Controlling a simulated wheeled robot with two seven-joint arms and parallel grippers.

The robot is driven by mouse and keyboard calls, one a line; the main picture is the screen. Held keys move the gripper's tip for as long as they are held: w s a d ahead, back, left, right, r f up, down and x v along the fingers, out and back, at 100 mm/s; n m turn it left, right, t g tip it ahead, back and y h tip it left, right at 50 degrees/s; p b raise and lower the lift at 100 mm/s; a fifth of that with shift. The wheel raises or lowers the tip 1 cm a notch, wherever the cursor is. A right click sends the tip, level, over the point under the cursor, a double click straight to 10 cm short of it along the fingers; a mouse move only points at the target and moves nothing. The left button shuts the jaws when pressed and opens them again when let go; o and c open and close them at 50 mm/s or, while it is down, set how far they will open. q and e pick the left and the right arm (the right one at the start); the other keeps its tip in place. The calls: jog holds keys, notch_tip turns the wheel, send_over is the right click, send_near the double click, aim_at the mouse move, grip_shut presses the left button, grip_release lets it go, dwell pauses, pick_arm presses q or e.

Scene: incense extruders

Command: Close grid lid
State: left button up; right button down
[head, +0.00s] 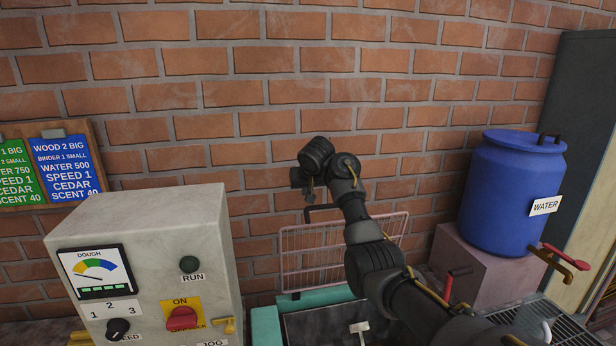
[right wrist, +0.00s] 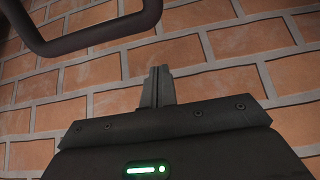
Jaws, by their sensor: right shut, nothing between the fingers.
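The grid lid (head: 318,250) is a pale pink wire grid. It stands open, nearly upright, behind a teal-edged trough (head: 266,324) in the head view. A black handle (head: 322,208) rises from its top edge. My right gripper (head: 309,192) is at the end of the raised arm, close above the lid's top edge near the handle. In the right wrist view its fingers (right wrist: 157,86) are together and empty, with the dark handle bar (right wrist: 95,35) at the upper left, apart from them. My arm hides the lid's right part. My left gripper is not in view.
A grey control box (head: 150,255) with a dial and switches stands at the left. A blue water barrel (head: 512,190) sits on a pinkish block (head: 480,255) at the right. A brick wall (head: 420,100) closes off the back. Recipe boards (head: 70,165) hang at the left.

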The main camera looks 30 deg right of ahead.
jog(key=shift+s+a+f+p, duration=0.25)
jog(key=shift+s+p, duration=0.2)
jog(key=shift+s, duration=0.15)
jog(key=shift+s+a+f+p, duration=0.2)
jog(key=shift+s+p, duration=0.25)
jog(key=shift+s, duration=0.15)
jog(key=shift+s+a+f+p, duration=0.15)
jog(key=shift+s+f+p, duration=0.1)
jog(key=shift+s+p, duration=0.3)
